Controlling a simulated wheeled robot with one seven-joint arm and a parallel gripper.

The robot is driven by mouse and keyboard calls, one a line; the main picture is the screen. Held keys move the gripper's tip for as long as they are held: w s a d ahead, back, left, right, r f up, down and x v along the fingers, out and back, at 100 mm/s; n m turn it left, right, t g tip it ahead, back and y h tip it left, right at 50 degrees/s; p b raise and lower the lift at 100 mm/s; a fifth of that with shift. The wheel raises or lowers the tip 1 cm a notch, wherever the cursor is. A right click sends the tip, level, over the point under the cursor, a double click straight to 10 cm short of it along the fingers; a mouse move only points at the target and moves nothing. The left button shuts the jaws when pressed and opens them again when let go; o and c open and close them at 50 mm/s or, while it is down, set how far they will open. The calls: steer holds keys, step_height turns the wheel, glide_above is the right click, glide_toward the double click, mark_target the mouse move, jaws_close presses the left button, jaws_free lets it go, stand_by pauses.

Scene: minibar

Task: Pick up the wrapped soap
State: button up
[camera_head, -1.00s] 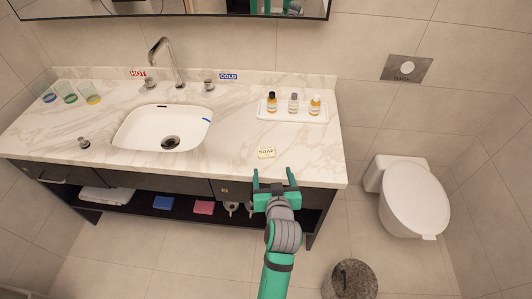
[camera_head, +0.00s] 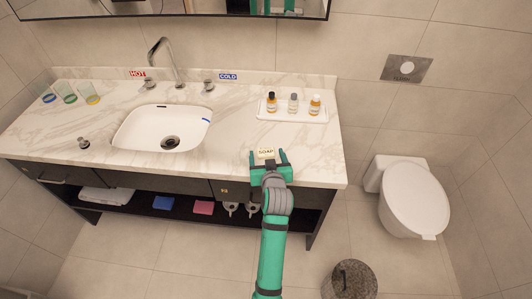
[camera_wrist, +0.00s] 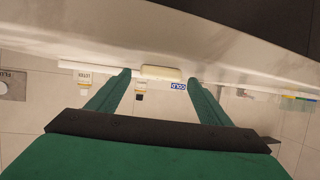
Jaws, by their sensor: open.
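The wrapped soap (camera_head: 266,153) is a small cream block labelled SOAP, lying on the marble counter near its front edge. My gripper (camera_head: 267,155) is open, with its two green fingers on either side of the soap in the head view. In the wrist view the soap (camera_wrist: 161,73) shows just beyond and between the fingertips (camera_wrist: 159,76). The fingers are apart from each other and hold nothing. Whether the fingertips overlap the soap's sides is hard to tell.
A white tray (camera_head: 318,117) with 3 small bottles stands behind the soap. The sink (camera_head: 140,131) is to the left, and several tumblers (camera_head: 70,94) stand at the far left. The counter right of the soap is clear. A toilet (camera_head: 412,200) stands at the right.

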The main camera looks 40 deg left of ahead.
steer(key=shift+w+a+f, duration=0.25)
steer(key=shift+w+a, duration=0.15)
steer(key=shift+w, duration=0.05)
steer(key=c, duration=1.1)
steer(key=shift+r, duration=0.1)
